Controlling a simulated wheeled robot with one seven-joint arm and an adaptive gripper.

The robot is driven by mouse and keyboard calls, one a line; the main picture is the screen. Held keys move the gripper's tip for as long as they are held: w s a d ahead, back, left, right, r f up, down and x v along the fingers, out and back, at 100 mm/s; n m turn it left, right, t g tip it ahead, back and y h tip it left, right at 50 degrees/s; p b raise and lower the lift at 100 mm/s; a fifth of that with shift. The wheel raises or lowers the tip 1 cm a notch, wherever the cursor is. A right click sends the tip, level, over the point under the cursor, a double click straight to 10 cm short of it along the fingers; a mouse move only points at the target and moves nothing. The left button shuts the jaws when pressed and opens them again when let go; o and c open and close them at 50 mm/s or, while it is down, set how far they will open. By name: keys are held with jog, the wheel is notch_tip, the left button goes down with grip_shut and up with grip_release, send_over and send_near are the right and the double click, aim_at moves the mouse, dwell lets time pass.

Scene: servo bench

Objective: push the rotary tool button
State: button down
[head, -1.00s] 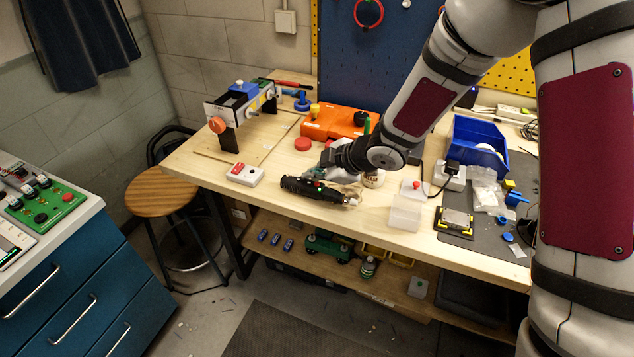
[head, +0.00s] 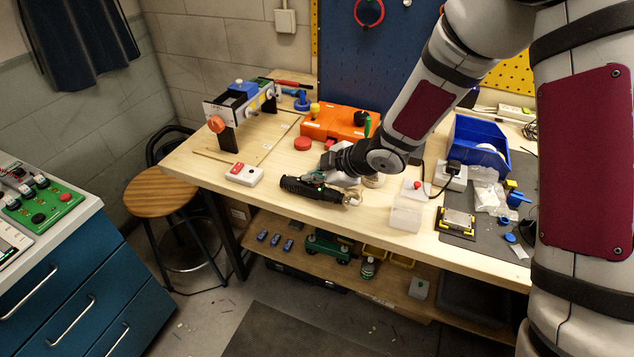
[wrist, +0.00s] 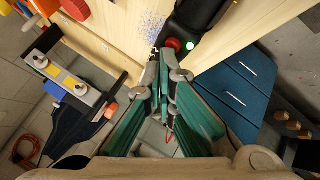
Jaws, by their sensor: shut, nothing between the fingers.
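The rotary tool (head: 308,188) is a black, elongated tool lying on the wooden bench near its front edge. In the wrist view its black body (wrist: 200,18) runs to the top, with a round red button (wrist: 173,44) and a lit green light (wrist: 190,44) side by side. My gripper (head: 322,178) is over the tool's middle and hides the button in the head view. In the wrist view my gripper's fingers (wrist: 162,62) are shut and empty, their tips just beside and below the red button. I cannot tell whether they touch it.
A white box with a red top part (head: 244,174) lies left of the tool. A red disc (head: 303,144) and an orange case (head: 340,122) are behind it.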

aim_at(316, 187)
jog(key=shift+f, duration=0.1)
dwell(0.3)
jog(key=shift+r+p, duration=0.45)
jog(key=shift+r, duration=0.15)
jog(key=shift+r, duration=0.1)
notch_tip(316, 187, up, 6)
jog(key=p, duration=0.4)
dwell(0.4)
